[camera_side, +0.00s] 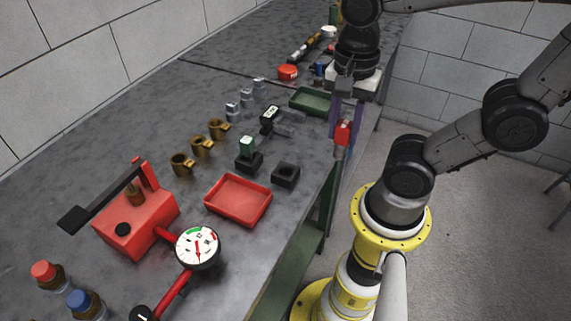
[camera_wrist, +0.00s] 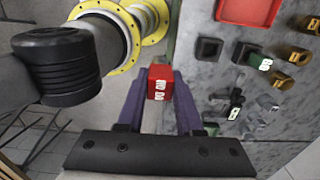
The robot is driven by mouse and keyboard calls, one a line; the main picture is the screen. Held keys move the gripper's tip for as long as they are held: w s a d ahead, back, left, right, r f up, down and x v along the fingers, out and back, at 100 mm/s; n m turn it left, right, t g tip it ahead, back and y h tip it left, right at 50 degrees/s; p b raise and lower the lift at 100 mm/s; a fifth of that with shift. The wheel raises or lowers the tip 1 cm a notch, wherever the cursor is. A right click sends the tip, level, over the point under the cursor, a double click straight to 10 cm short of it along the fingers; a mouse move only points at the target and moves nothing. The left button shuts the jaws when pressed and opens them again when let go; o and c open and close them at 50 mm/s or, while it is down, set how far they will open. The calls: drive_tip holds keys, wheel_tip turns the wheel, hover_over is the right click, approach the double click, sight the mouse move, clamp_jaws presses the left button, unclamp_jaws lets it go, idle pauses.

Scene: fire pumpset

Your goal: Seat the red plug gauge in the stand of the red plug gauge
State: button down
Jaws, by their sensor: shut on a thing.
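The red plug gauge (camera_side: 344,132) is a red block with a white label; in the wrist view it (camera_wrist: 159,83) sits between the fingertips. My gripper (camera_side: 345,128) has purple fingers, is shut on the gauge and holds it in the air near the bench's right edge. An empty square black stand (camera_side: 285,174) is on the bench, left of and below my gripper in the side view; it also shows in the wrist view (camera_wrist: 209,48). The gauge and this stand are well apart.
A green gauge (camera_side: 247,147) stands in a black stand beside the empty one. A black labelled gauge (camera_side: 269,119) is farther back. A red tray (camera_side: 238,200), green tray (camera_side: 312,101), several brass fittings (camera_side: 201,146) and a red pump (camera_side: 136,222) surround them.

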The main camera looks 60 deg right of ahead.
drive_tip(key=shift+w+a+f, duration=0.1)
drive_tip(key=shift+w+f, duration=5.85)
drive_tip(key=shift+f, duration=0.05)
drive_tip(key=shift+f, duration=0.2)
drive_tip(key=c, duration=0.6)
unclamp_jaws()
drive_tip(key=shift+o, duration=0.2)
drive_tip(key=shift+r, duration=0.1)
